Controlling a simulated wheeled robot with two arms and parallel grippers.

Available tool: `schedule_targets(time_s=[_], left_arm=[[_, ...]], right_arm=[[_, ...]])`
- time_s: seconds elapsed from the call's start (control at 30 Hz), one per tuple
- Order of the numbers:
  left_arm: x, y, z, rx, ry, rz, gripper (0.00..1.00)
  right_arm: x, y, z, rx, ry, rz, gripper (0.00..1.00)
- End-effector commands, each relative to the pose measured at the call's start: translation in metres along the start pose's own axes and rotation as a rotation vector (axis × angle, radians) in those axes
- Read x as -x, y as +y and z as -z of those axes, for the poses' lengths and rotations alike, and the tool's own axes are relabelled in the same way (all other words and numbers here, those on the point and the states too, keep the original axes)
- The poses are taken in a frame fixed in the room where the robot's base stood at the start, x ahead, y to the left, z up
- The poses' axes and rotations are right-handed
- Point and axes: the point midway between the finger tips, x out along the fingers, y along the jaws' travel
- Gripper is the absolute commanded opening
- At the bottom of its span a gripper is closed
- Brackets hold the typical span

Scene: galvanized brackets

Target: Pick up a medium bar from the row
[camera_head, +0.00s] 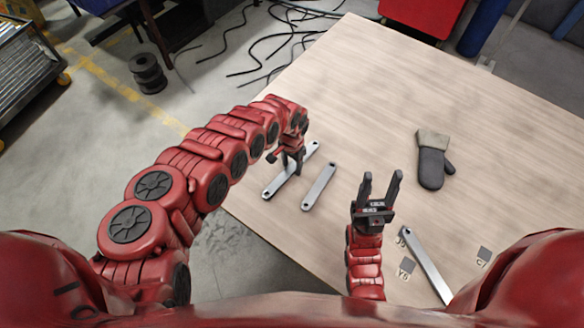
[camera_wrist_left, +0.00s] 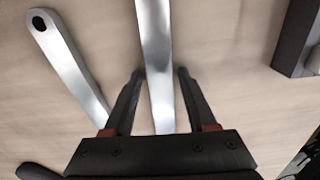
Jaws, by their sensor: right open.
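Several flat silver bars lie on the wooden table. In the head view, the leftmost bar (camera_head: 274,187) lies partly under my left gripper (camera_head: 291,162). A shorter bar (camera_head: 319,187) lies just to its right, and a longer bar (camera_head: 427,266) lies at the lower right. In the left wrist view, the fingers of my left gripper (camera_wrist_left: 160,75) are apart, with a bar (camera_wrist_left: 156,35) between them and gaps on both sides. Another bar (camera_wrist_left: 66,62) with a hole in its end lies to the left. My right gripper (camera_head: 381,185) is open and empty, pointing up the picture.
A dark glove with a beige cuff (camera_head: 432,160) lies on the table's right. A dark block (camera_wrist_left: 298,40) shows at the wrist view's right edge. The table's upper middle is clear.

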Motion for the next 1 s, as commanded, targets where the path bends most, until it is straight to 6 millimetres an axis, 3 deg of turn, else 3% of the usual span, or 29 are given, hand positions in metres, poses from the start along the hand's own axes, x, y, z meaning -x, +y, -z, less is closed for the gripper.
schedule_targets(time_s=[0.03,0.3,0.77,1.0], left_arm=[[0.000,0.000,0.000,0.000,0.000,0.000,0.46],[0.000,0.000,0.000,0.000,0.000,0.000,0.00],[0.001,0.000,0.000,0.000,0.001,0.000,0.00],[0.010,-0.001,0.002,-0.002,0.005,0.001,0.00]], right_arm=[[0.000,0.000,0.000,0.000,0.000,0.000,0.50],[0.000,0.000,0.000,0.000,0.000,0.000,0.50],[0.000,0.000,0.000,0.000,0.000,0.000,0.50],[0.002,0.000,0.000,0.000,0.000,0.000,0.50]])
